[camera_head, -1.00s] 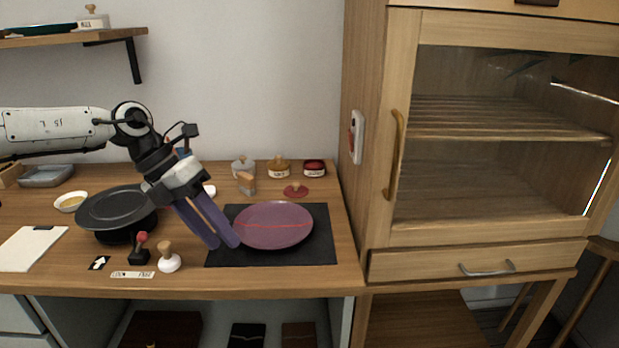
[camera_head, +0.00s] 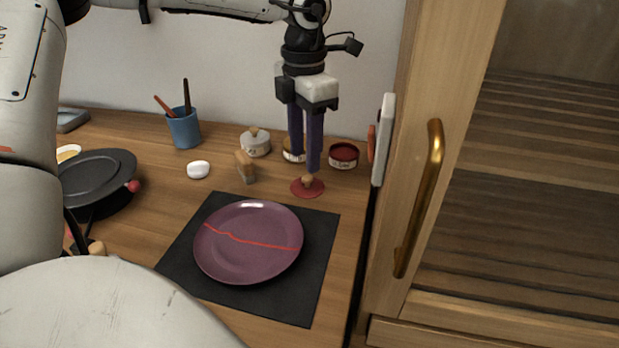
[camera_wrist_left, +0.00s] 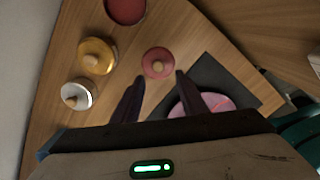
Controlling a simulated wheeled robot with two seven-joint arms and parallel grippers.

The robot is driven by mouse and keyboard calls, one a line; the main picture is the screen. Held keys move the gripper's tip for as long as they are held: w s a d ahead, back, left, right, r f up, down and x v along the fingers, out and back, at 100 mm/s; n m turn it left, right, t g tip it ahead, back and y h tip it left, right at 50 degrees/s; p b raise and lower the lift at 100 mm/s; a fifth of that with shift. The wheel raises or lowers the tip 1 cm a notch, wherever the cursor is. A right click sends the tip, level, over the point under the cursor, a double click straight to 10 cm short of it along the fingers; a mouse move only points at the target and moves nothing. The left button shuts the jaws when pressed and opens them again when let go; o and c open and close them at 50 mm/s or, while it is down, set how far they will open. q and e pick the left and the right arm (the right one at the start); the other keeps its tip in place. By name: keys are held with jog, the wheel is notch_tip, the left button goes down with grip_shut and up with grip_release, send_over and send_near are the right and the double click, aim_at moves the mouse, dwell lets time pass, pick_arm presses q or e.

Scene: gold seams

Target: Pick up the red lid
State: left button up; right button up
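The red lid (camera_head: 299,188) is a small flat disc with a wooden knob. It lies on the wooden counter, behind the black mat and in front of the jars. My left gripper (camera_head: 306,165) points down above it, its fingertips close to the knob. In the left wrist view the lid (camera_wrist_left: 150,71) lies just ahead of the fingertips, with its knob roughly in line with the gap between them. The left gripper (camera_wrist_left: 160,76) is open with nothing between its fingers. Whether a finger touches the knob cannot be told. My right gripper is not in view.
A purple plate (camera_head: 240,260) with a red seam lies on the black mat (camera_head: 315,270). An open red jar (camera_head: 343,158), a gold jar (camera_wrist_left: 97,57) and a white jar (camera_head: 256,146) stand behind the lid. A wooden cabinet (camera_head: 390,260) rises on the right.

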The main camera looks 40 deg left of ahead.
aim_at(306, 178)
pick_arm(q)
jog(key=f, duration=0.5)
jog(key=shift+w+a+f, duration=0.1)
jog(key=shift+w+f, duration=0.15)
jog(key=shift+f, duration=0.05)
grip_shut()
